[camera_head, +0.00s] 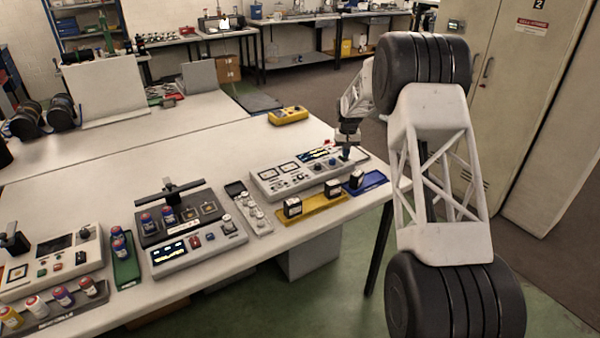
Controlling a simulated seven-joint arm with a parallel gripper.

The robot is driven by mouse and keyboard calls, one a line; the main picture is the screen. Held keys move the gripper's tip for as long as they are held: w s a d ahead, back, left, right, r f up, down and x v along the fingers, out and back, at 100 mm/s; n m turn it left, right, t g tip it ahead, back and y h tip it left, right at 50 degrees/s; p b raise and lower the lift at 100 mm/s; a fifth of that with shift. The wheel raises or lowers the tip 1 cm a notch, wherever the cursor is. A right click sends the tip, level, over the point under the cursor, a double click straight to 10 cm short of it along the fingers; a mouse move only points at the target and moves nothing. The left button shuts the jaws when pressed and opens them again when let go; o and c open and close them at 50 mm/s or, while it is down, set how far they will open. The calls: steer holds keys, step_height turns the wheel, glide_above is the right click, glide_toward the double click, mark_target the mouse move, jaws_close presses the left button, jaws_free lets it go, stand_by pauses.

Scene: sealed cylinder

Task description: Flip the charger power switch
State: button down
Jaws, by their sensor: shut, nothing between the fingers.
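A light grey panel box (297,190), perhaps the charger, sits near the right end of the white table. Its sloped face carries two dials, a lit display and several small knobs and buttons. I cannot tell which of these is the power switch. My gripper (346,154) is shut and empty, pointing down over the right end of this box. Its tips are small and dark here, and I cannot tell whether they touch the box. Another grey panel (212,256) with a lit display and a red part stands to the left, before a dark box (190,231) holding cylindrical cells.
A yellow tray (318,208) with black blocks and a blue tray (371,182) lie in front of the box. A grey strip (262,224) stands left of it, a yellow device (288,115) behind. The middle of the table is clear.

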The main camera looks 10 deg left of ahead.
steer(key=shift+f, duration=0.4)
stand_by(0.3)
steer(key=shift+r, duration=0.1)
steer(key=shift+r, duration=3.45)
